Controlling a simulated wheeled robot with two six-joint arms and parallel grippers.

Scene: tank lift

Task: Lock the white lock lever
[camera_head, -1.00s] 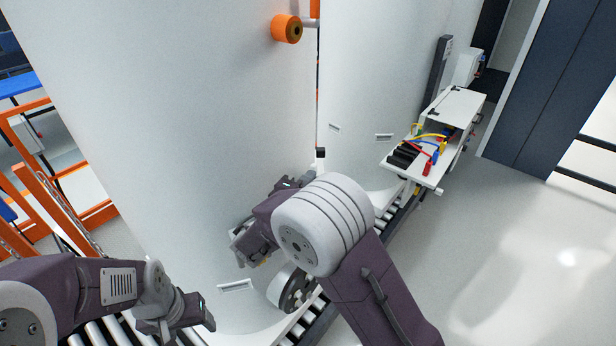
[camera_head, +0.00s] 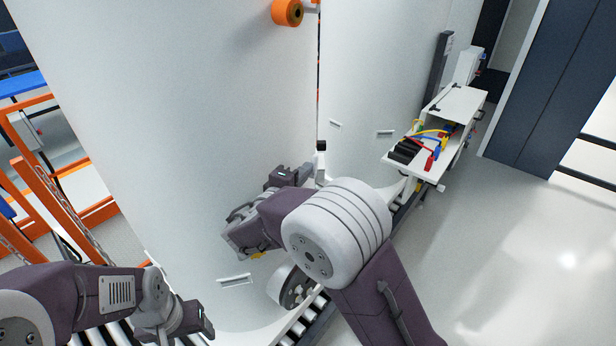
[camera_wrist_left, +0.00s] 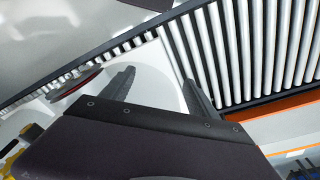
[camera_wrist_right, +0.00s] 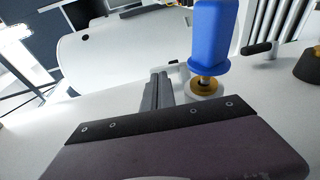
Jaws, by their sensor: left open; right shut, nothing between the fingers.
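A small white upright part with a black top (camera_head: 321,160) stands at the seam of the large white tank, just right of my right wrist; I cannot tell whether it is the lock lever. My right gripper (camera_wrist_right: 155,90) is shut and empty. In the right wrist view its fingertips are beside a blue handle (camera_wrist_right: 213,35) with a brass neck and white round base; I cannot tell if they touch. My left gripper (camera_wrist_left: 158,88) is open and empty above a white curved surface near the rollers.
The white tank (camera_head: 180,120) fills the middle, with an orange roller (camera_head: 288,12) high on it. A conveyor of white rollers (camera_wrist_left: 245,50) runs below. A white cart (camera_head: 455,105) with coloured tools stands right of the tank. The floor at right is clear.

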